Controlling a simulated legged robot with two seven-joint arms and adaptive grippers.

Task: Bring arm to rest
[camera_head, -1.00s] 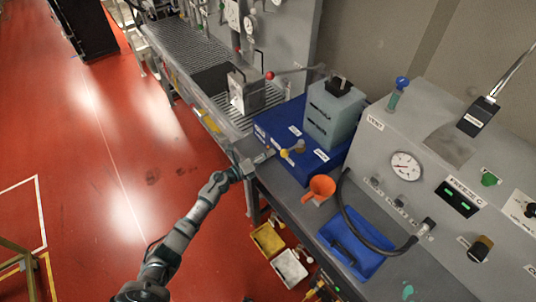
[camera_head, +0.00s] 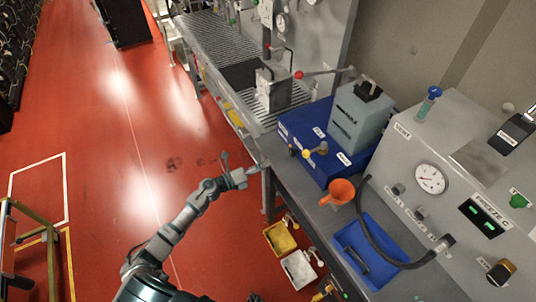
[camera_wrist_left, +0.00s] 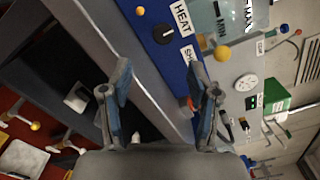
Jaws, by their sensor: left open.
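My left arm reaches in from the bottom of the head view. Its gripper (camera_head: 244,165) is open and empty beside the bench's front edge, above the red floor. My right gripper does not clearly show.
On the bench, an orange funnel (camera_head: 338,192) and a blue tray (camera_head: 356,246) stand right of my gripper. A yellow bin (camera_head: 281,237) and a white bin (camera_head: 299,269) sit low beside the bench. A metal frame (camera_head: 52,240) stands at left. The red floor between is open.

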